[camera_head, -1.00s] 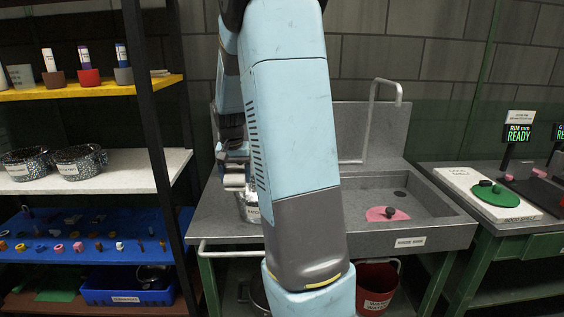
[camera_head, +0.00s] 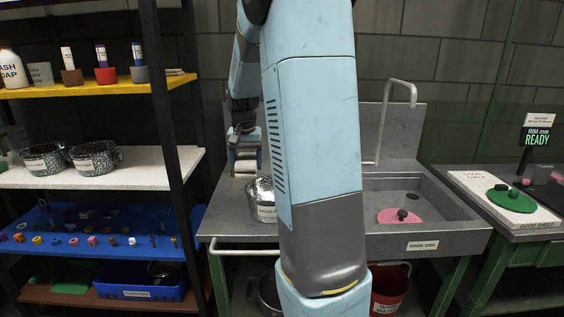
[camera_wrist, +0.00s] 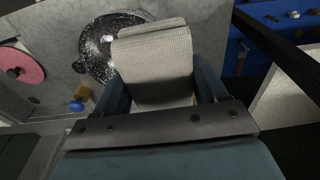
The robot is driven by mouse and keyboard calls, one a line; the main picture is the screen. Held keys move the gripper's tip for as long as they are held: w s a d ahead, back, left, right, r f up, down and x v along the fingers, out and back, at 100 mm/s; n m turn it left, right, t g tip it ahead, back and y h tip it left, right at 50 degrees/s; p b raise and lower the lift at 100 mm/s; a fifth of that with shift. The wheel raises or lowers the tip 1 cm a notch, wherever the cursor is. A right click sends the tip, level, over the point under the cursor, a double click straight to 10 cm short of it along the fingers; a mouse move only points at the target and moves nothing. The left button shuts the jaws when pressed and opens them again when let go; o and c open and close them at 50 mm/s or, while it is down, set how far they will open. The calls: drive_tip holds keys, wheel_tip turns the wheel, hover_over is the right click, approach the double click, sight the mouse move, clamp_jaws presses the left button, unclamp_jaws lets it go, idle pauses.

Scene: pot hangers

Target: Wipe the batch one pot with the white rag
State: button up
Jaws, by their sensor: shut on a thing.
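My gripper (camera_wrist: 160,88) is shut on the white rag (camera_wrist: 155,62), a folded, waffle-textured cloth between its two blue fingers. In the head view my gripper (camera_head: 245,140) holds the rag (camera_head: 246,164) above the left part of the sink counter. A speckled metal pot (camera_head: 261,198) with a white label stands on that counter, just below and right of the rag. The label is too small to read, and my arm hides the pot's right side. In the wrist view the pot (camera_wrist: 98,42) shows dark and white-speckled beyond the rag, which covers part of it.
Two labelled speckled pots (camera_head: 95,158) stand on the white shelf at left. The sink (camera_head: 410,205) holds a pink disc (camera_head: 395,217) with a dark knob. A red bucket (camera_head: 388,290) is below. A black shelf post (camera_head: 167,130) stands left of my gripper.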

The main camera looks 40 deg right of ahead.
drive_tip(key=shift+r, duration=2.9)
